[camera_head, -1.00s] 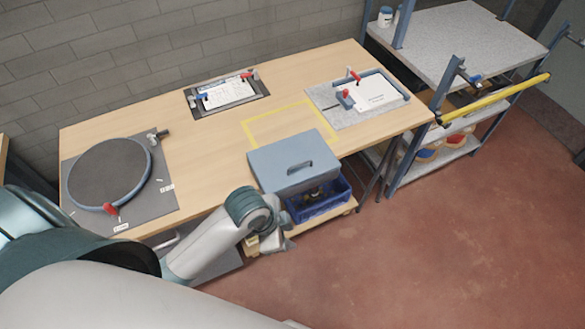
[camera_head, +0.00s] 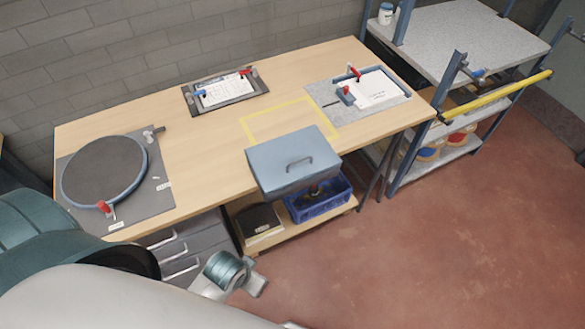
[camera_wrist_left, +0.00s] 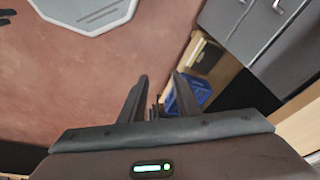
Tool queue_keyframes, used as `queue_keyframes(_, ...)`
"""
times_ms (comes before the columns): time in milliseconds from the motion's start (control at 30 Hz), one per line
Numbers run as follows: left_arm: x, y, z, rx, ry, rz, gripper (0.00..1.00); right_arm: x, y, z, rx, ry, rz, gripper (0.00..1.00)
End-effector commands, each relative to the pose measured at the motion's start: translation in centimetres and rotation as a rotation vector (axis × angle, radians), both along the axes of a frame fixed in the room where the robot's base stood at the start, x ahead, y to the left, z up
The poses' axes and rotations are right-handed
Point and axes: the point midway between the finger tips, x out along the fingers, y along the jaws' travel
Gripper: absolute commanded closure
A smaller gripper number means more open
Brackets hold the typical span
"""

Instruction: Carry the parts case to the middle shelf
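The parts case (camera_head: 293,158) is a grey-blue box with a handle on its lid. In the head view it is at the workbench's front edge, its near side overlapping the lower shelf in the picture. My left gripper (camera_head: 256,286) is low in front of the bench, below and left of the case, and apart from it. In the left wrist view its two fingers (camera_wrist_left: 159,77) stand apart with nothing between them. The rack (camera_head: 455,85) at the right has a grey top and lower shelves; its middle shelf is partly hidden behind a yellow bar (camera_head: 490,96). My right gripper is out of view.
The wooden bench (camera_head: 200,150) carries a round dark plate (camera_head: 104,172), two clamped paper boards and a yellow taped outline (camera_head: 247,128). Under it are drawers (camera_head: 180,250) and a blue crate (camera_head: 320,206). The red floor (camera_head: 450,250) at the right is clear.

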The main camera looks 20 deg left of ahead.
Motion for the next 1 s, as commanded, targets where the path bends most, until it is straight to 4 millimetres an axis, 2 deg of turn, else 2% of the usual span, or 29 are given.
queue_keyframes(33, -0.2, 0.0, -2.0, 0.002, 0.01, 0.004, 0.7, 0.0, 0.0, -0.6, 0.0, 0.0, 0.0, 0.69)
queue_keyframes(167, -0.5, 0.1, -6.6, 0.003, 0.024, 0.007, 0.7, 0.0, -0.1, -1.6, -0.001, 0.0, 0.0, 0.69)
queue_keyframes(267, -1.1, 0.1, -11.3, 0.004, 0.04, 0.005, 0.7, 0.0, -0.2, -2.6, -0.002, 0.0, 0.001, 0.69)
queue_keyframes(400, -2.6, 0.3, -18.8, 0.007, 0.063, 0.0, 0.7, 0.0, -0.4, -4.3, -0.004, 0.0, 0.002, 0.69)
queue_keyframes(467, -3.6, 0.4, -21.9, 0.007, 0.073, -0.002, 0.7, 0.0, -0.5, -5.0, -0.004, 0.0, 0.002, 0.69)
queue_keyframes(600, -6.5, 0.8, -28.7, 0.01, 0.097, -0.008, 0.7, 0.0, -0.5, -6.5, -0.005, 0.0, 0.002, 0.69)
queue_keyframes(800, -11.7, 1.7, -37.1, 0.015, 0.13, -0.016, 0.7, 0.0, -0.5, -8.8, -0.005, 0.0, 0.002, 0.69)
queue_keyframes(900, -14.6, 2.2, -40.4, 0.018, 0.146, -0.019, 0.7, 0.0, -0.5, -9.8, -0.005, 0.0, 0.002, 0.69)
queue_keyframes(1000, -17.2, 2.7, -42.8, 0.02, 0.159, -0.022, 0.7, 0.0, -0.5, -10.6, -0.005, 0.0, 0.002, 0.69)
